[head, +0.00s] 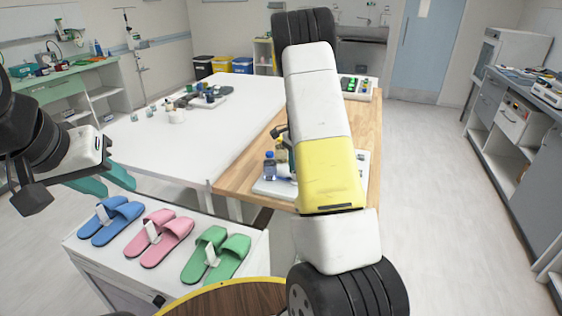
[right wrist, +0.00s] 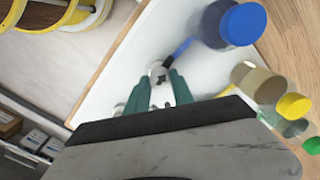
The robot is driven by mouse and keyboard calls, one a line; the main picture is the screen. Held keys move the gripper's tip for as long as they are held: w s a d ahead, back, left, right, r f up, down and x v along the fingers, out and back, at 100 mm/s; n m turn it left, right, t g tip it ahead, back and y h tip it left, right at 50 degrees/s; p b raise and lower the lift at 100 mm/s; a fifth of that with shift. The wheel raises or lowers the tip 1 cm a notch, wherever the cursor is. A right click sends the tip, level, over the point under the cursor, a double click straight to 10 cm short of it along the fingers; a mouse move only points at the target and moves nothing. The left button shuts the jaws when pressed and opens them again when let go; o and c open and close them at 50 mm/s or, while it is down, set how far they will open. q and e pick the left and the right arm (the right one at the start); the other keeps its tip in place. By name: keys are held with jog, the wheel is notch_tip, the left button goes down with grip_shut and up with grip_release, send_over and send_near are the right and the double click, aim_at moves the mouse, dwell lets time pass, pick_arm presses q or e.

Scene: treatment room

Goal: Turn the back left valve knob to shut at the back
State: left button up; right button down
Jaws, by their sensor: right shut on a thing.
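A white valve knob (right wrist: 158,70) with a black arrow shows in the right wrist view. My right gripper (right wrist: 164,82) has its green fingers shut on this knob, one on each side. A short dark blue piece (right wrist: 181,48) lies just beyond the knob, on the white board (right wrist: 112,84). Another small pale part (right wrist: 119,108) shows left of the fingers, partly hidden. My left gripper (head: 106,181) is open and empty at the left, above the slippers.
A blue-capped bottle (head: 269,166) stands on the board; its cap (right wrist: 243,23) is close to the right gripper. Yellow- and green-capped bottles (right wrist: 293,106) are nearby. Blue, pink and green slippers (head: 160,234) lie on a white cabinet in front. The white table (head: 150,160) is largely clear.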

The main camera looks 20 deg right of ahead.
jog(key=shift+m, duration=0.8)
jog(key=c, duration=1.1)
grip_release()
jog(key=shift+r, duration=0.1)
notch_tip(320, 180, up, 8)
jog(key=shift+f, duration=0.2)
